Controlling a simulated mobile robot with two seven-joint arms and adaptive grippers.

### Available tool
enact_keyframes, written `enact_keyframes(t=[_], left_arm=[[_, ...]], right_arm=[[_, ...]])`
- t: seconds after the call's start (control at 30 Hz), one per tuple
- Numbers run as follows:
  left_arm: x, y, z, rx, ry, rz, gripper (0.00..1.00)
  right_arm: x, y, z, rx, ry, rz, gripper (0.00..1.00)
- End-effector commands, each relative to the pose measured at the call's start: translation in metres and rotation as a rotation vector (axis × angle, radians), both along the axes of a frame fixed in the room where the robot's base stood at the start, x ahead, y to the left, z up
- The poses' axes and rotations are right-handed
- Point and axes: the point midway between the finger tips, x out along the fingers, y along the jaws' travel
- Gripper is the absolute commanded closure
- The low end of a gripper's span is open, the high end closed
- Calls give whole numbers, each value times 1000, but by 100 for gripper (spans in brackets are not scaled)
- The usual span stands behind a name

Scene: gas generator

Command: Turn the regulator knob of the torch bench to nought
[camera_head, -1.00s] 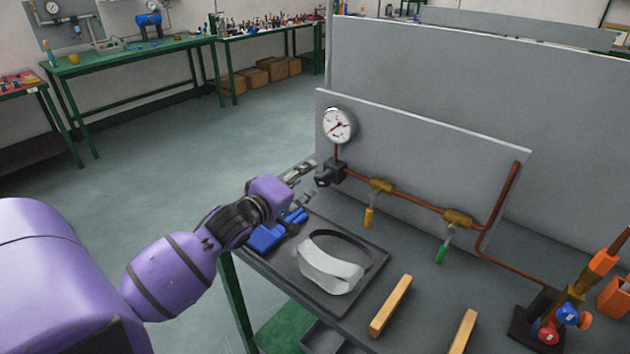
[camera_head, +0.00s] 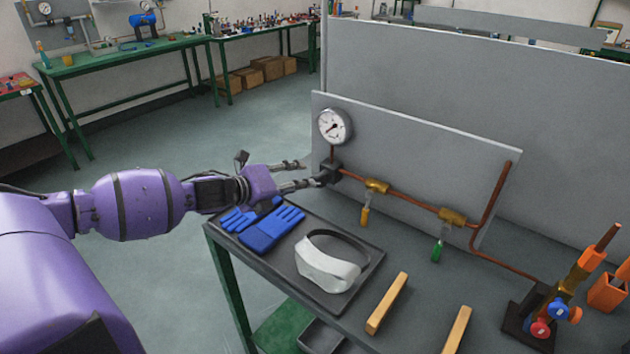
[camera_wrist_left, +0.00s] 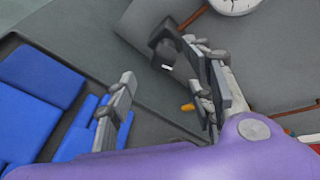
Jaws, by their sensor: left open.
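The regulator (camera_head: 328,172) is a black block with a knob, on the copper pipe under a white round gauge (camera_head: 335,126). It also shows in the left wrist view as a dark knob (camera_wrist_left: 166,50) with a small white mark. My left gripper (camera_head: 306,174) is open and empty, its fingers pointing at the regulator from the left. In the left wrist view the knob lies ahead of the gap between the fingers (camera_wrist_left: 160,95), nearer the right finger. I cannot tell whether a fingertip touches it. The gauge needle is too small to read. My right gripper is out of view.
A tray (camera_head: 345,303) with blue gloves (camera_head: 262,228) and a white visor (camera_head: 328,266) lies below the left arm.

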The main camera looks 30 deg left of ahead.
Motion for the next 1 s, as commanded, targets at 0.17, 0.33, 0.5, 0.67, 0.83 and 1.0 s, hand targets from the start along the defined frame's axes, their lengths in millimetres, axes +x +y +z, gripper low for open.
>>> enact_keyframes(t=[0.17,0.33,0.5,0.67,0.83,1.0], left_arm=[[-1,-3,-1,345,-83,-159,52],[0,-5,0,510,-126,-232,52],[7,-6,-3,537,-133,-242,52],[26,-11,-11,535,-133,-242,52],[47,-16,-18,536,-133,-241,52],[63,-20,-25,533,-132,-240,52]], right_arm=[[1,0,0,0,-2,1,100],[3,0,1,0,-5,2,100],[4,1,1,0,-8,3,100],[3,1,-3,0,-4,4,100],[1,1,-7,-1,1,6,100],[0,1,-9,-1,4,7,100]])
